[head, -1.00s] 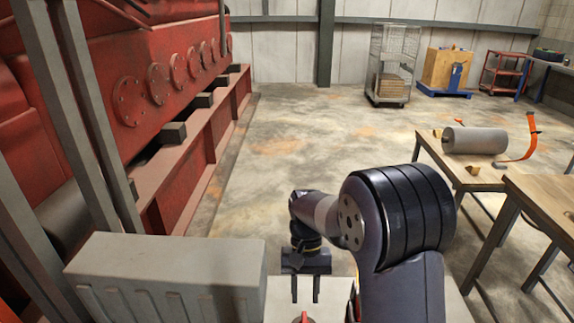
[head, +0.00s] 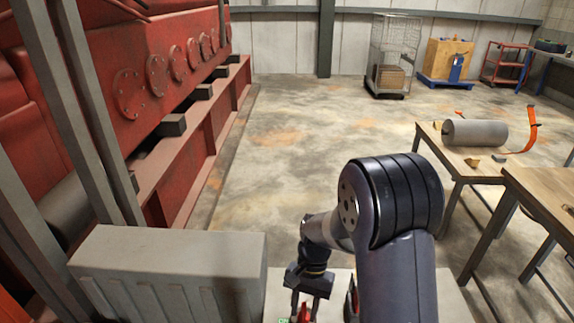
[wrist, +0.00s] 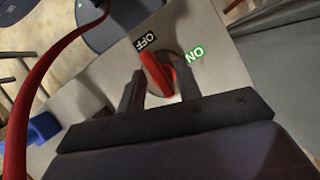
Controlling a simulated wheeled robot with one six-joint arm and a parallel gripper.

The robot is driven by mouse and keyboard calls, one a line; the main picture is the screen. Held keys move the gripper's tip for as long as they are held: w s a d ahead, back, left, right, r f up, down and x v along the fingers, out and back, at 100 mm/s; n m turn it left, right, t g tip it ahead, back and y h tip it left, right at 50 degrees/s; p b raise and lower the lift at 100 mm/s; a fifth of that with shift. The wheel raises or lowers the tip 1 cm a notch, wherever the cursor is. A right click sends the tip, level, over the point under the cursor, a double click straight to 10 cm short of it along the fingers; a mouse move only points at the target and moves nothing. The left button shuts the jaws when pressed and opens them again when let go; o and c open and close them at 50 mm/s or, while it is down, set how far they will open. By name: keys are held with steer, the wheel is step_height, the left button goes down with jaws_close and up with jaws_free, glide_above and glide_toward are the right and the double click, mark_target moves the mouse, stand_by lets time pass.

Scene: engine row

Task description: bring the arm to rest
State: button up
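My gripper (head: 304,301) is low in the head view, in front of my arm, and points down over a pale panel. In the wrist view its two dark fingers (wrist: 158,88) are apart, on either side of a red switch handle (wrist: 156,73). I see no clear contact between fingers and handle. The handle's upper end lies by the black OFF label (wrist: 146,41); the green ON label (wrist: 196,54) is to the right. The handle's lower end is partly hidden by the gripper body.
A pale grey ribbed box (head: 170,265) stands left of my gripper. A red engine (head: 130,60) runs along the left. Wooden tables (head: 475,170), one bearing a grey cylinder (head: 478,133), stand at right. A red cable (wrist: 40,85) curves at the left of the wrist view. The middle floor is clear.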

steer(key=m+y, duration=0.1)
steer(key=m, duration=0.2)
steer(key=shift+t, duration=0.3)
